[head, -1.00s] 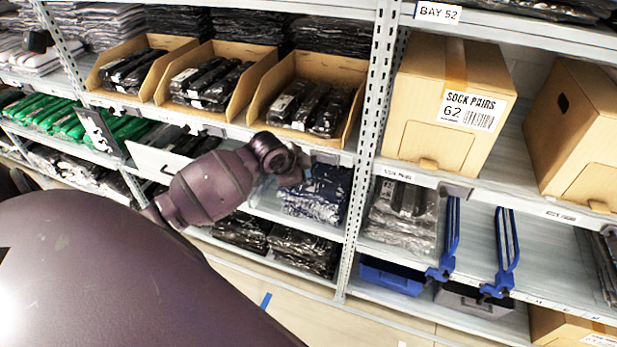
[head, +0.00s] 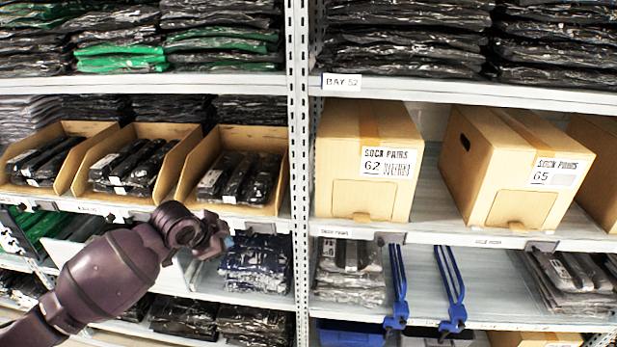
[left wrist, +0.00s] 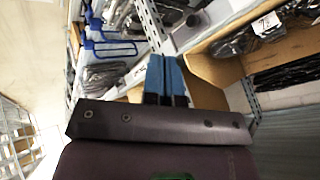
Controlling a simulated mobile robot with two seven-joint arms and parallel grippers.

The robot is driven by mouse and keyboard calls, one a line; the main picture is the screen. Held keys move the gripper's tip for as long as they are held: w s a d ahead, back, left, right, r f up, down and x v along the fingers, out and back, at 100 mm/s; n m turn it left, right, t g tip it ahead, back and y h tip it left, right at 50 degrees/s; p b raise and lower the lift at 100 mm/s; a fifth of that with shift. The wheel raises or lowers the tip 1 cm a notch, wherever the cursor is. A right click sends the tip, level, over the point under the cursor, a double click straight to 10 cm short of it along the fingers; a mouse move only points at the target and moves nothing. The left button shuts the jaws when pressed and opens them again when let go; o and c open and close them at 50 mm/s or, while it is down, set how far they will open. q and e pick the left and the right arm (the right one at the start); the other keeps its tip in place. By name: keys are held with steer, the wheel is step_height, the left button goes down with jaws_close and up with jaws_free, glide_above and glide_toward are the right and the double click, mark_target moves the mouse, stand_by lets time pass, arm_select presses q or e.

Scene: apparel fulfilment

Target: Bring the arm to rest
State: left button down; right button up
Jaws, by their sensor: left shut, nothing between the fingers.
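My left gripper (head: 222,243) is in front of the shelving, before the shelf below the open cardboard bins. In the left wrist view its two blue fingers (left wrist: 165,78) lie side by side, shut, with nothing between them. My left arm comes in from the lower left in the head view. My right gripper is not in view.
Shelving (head: 298,180) fills the view. Open bins (head: 245,140) hold black packs; a packed blue item (head: 255,268) lies close behind the gripper. Cardboard boxes marked sock pairs (head: 350,140) stand right of the upright. Blue hooked bars (head: 398,285) jut below them.

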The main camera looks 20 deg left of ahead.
arm_select(q)
steer(key=s+d+f+n+t+b, duration=0.1)
steer(key=s+d+f+n, duration=0.3)
steer(key=s+f, duration=0.5)
steer(key=s+d+f+n+t+y+b, duration=0.1)
steer(key=s+d+f+n+t, duration=0.2)
steer(key=s+d+f, duration=0.6)
steer(key=shift+s+f+n, duration=0.2)
steer(key=shift+f+n, duration=0.65)
steer(key=shift+n, duration=0.25)
